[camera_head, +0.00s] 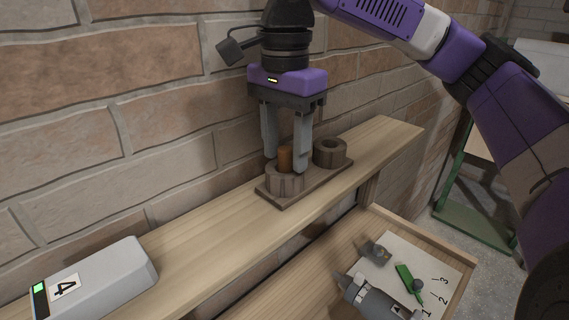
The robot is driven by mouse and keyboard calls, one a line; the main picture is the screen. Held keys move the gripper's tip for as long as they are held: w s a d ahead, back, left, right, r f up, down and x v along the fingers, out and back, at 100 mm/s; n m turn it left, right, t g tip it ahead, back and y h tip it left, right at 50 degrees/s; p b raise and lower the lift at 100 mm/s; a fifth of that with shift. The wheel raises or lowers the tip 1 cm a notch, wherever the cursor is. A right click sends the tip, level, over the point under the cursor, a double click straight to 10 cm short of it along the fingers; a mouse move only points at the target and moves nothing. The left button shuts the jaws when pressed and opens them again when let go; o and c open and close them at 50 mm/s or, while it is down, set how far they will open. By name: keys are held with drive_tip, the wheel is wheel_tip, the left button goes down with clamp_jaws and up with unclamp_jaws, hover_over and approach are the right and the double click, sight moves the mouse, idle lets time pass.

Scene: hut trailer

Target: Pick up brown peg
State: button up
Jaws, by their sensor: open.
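The brown peg (285,158) stands upright in a round wooden holder (284,181) at the near left end of a dark wooden base (309,184) on the shelf. My gripper (286,165) points straight down over it. Its two grey fingers are open, one on each side of the peg. The fingertips are close to the holder's top; I cannot tell whether they touch the peg or the holder. The lower end of the peg is hidden inside the holder.
A second round holder (330,152) with an open hole stands on the same base. A grey box marked 4 (97,283) lies at the shelf's left. The brick wall (150,110) is close behind. Below, a tray (452,262) holds a paper and several small items.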

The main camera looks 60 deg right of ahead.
drive_tip(key=shift+f, duration=0.1)
clamp_jaws()
idle(0.4)
